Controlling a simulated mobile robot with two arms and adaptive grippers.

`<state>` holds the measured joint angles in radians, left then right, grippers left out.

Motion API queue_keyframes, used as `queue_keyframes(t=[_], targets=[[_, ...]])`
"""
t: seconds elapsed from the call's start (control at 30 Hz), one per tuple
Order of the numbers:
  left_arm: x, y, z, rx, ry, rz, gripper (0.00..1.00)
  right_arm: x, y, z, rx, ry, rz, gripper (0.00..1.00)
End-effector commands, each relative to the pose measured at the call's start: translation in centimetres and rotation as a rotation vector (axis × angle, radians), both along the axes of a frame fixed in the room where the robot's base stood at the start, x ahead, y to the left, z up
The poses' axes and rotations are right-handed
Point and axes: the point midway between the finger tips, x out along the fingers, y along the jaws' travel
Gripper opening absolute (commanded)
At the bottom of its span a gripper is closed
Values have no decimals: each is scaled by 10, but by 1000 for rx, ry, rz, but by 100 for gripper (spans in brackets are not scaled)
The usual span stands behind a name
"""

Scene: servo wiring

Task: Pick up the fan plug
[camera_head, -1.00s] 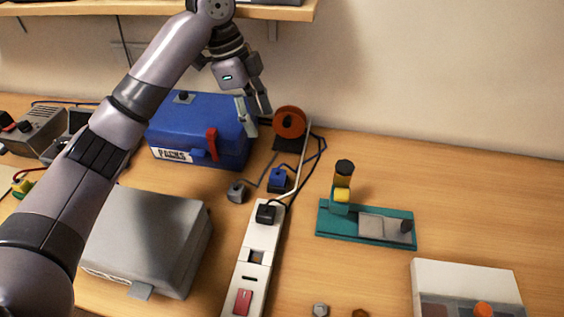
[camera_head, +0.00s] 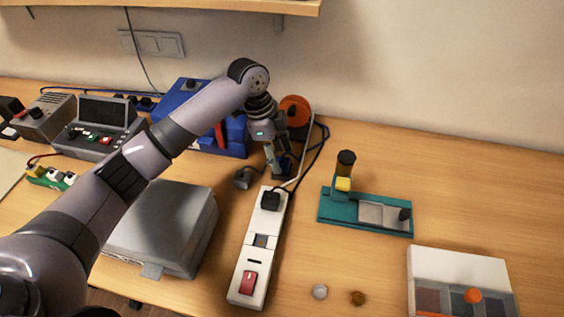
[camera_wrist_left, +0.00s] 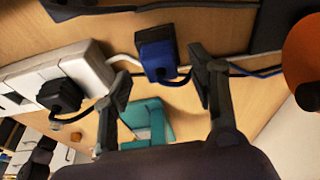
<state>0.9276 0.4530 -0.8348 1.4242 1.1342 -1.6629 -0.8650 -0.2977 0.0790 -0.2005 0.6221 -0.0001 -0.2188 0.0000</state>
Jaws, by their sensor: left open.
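Two loose plugs lie on the table behind the power strip (camera_head: 256,262); no label shows which belongs to the fan. The blue plug (camera_wrist_left: 155,48) has a dark cord and lies on the wood. In the head view it is mostly hidden by my left gripper (camera_head: 278,170). The grey plug (camera_head: 242,178) lies to its left. A black plug (camera_head: 270,200) sits in the strip's far socket. My left gripper points down over the blue plug and is open. In the left wrist view the gripper (camera_wrist_left: 158,85) has a finger on each side of that plug, with nothing held. My right gripper is out of view.
An orange round thing (camera_head: 296,110) stands just behind the gripper. A blue toolbox (camera_head: 184,97) and a grey case (camera_head: 165,225) are to the left. A teal fixture (camera_head: 340,212) stands to the right.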

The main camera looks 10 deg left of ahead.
Motion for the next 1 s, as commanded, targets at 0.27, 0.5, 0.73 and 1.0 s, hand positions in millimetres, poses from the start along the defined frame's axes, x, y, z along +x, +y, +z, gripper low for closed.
queue_keyframes(t=[0.27,0.5,0.73,1.0], targets=[[0,-5,-18,-1,-1,-1,53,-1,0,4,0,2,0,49],[0,-5,-18,0,-1,-1,47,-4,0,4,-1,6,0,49],[0,-5,-17,0,-1,-1,31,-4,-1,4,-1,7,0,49],[0,-5,-17,0,-1,0,13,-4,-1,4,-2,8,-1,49]])
